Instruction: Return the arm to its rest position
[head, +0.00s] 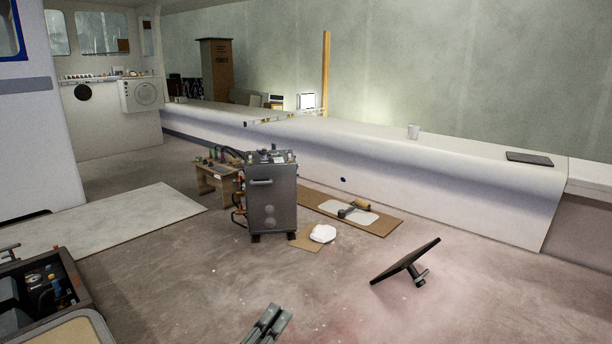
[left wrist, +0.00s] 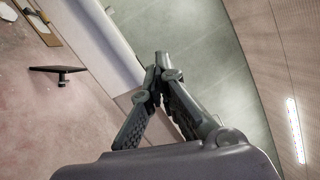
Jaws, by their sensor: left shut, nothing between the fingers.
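My left gripper (head: 268,322) shows at the bottom edge of the head view, with its fingers together and empty. In the left wrist view the same gripper (left wrist: 157,75) has its fingertips meeting, with nothing between them. It is in free air, clear of the floor and of the long white ledge. My right gripper is in neither view.
A grey metal cabinet (head: 271,205) stands mid-floor beside a small wooden bench (head: 214,180). An open box of tools (head: 45,290) is at lower left. Floor between them is clear.

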